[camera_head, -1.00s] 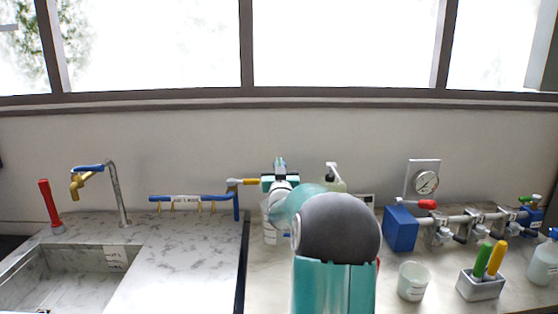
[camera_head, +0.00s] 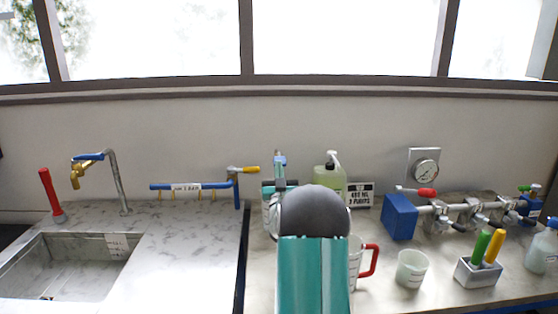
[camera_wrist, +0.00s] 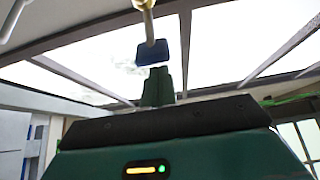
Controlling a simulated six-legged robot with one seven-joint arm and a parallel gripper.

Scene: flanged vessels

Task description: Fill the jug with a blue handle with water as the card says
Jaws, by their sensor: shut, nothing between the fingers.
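I cannot pick out a blue jug handle in the head view. A white marked vessel (camera_head: 267,215) shows in part behind the left side of my arm, its handle hidden. A card (camera_head: 359,195) leans at the wall, and "400 ML" seems legible on it. A tap with a blue lever and brass spout (camera_head: 82,170) stands by the sink. My gripper (camera_head: 280,163) is shut and empty, raised behind my arm, pointing up. In the wrist view, its dark green finger (camera_wrist: 157,86) has a blue block (camera_wrist: 153,52) and pale rod beyond it, which I cannot identify.
A red-handled jug (camera_head: 370,260) is partly behind my arm. A white cup (camera_head: 411,270), a soap bottle (camera_head: 330,180), a valve pipe (camera_head: 450,212) and a pen holder (camera_head: 480,273) stand right. A blue rail (camera_head: 190,187) with a yellow lever (camera_head: 245,169) is left.

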